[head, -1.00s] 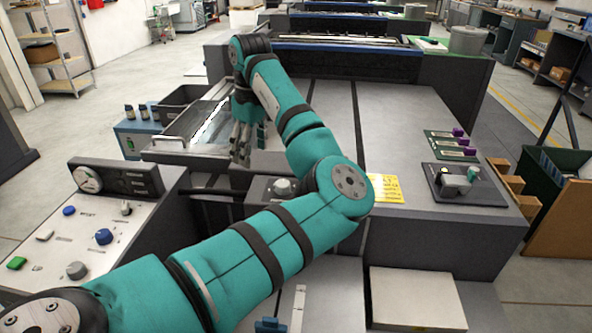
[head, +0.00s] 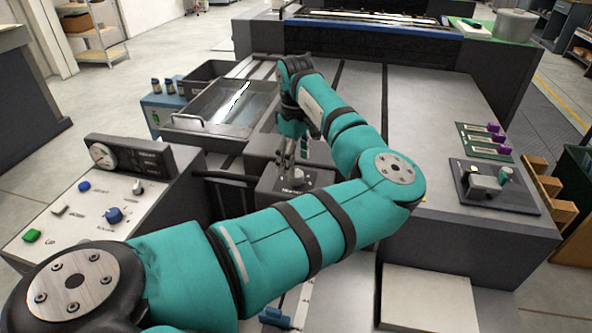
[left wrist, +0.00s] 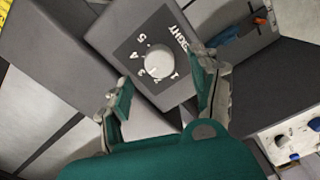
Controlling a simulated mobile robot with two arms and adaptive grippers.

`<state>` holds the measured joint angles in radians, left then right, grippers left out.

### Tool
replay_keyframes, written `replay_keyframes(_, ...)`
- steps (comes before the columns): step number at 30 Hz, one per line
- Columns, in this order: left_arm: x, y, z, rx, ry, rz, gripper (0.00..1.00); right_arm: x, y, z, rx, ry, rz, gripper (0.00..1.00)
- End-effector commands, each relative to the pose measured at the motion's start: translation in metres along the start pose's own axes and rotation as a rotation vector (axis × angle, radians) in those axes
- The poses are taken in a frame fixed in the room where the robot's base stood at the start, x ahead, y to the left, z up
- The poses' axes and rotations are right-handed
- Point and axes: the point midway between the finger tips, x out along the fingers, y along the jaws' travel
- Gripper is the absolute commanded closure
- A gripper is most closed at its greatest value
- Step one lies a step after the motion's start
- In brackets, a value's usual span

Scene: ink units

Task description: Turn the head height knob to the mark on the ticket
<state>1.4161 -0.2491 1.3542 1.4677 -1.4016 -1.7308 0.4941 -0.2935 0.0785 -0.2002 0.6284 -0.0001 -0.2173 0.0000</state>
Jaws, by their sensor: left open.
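The head height knob (left wrist: 159,61) is a round white knob on a dark dial plate printed with numbers 1 to 5. I cannot clearly read its pointer. In the head view the knob (head: 296,174) is partly behind my gripper. My left gripper (left wrist: 161,70) is open above the dial, its two fingers apart on either side of the knob, with no contact visible. In the head view this gripper (head: 287,162) points down at the knob block. Only a yellow sliver of the ticket (head: 423,199) shows past my arm; its writing is hidden. My right gripper is out of view.
A control panel with a gauge (head: 101,155) and a blue knob (head: 115,215) stands at left. A metal tray (head: 188,133) lies behind the knob block. A small device on a dark plate (head: 487,183) sits on the right of the table top.

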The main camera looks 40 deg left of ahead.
Motion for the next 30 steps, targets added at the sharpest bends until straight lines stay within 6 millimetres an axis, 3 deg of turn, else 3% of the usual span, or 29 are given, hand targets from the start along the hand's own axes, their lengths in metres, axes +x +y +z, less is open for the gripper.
replay_keyframes(3,0.021,0.0,0.001,0.001,-0.002,-0.002,0.38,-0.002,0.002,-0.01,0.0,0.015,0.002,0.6)
replay_keyframes(7,0.035,0.0,0.001,0.001,-0.001,-0.001,0.38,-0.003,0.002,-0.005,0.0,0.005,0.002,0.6)
replay_keyframes(15,0.044,0.0,0.001,0.001,0.0,0.001,0.38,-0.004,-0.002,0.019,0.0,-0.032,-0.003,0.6)
replay_keyframes(19,0.044,0.0,0.001,0.001,0.0,0.001,0.38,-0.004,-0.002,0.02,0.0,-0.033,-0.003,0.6)
replay_keyframes(30,0.043,0.0,0.0,0.001,0.0,0.001,0.85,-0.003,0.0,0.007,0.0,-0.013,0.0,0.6)
